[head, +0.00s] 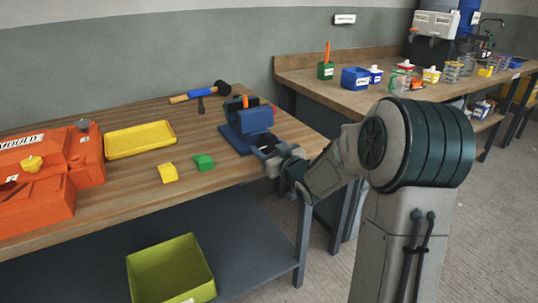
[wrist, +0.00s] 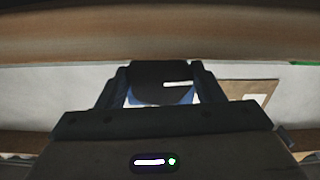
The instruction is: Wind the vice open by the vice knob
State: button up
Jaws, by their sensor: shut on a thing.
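The blue vice (head: 246,127) stands near the front right of the wooden bench. An orange piece shows upright between its jaws. The dark vice knob (head: 266,149) is at the vice's front side, toward me. My gripper (head: 273,160) is at the knob and shut on it. In the wrist view, my gripper (wrist: 162,98) has its fingers either side of the dark knob (wrist: 164,72), which has a white mark on it. The knob partly hides the blue vice behind it. How far the vice jaws stand apart is hard to tell.
A yellow block (head: 168,173), a green block (head: 203,162), a yellow tray (head: 141,139), a mallet (head: 200,93) and an orange mould (head: 45,175) lie on the bench (head: 120,195). A green bin (head: 170,270) is below. A second bench (head: 350,97) holds containers behind my arm.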

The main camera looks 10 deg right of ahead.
jog(key=shift+n+b, duration=0.35)
jog(key=shift+n, duration=0.25)
jog(key=o, duration=1)
jog(key=p+v, duration=0.1)
jog(key=v, duration=1.3)
jog(key=shift+w+r, duration=0.1)
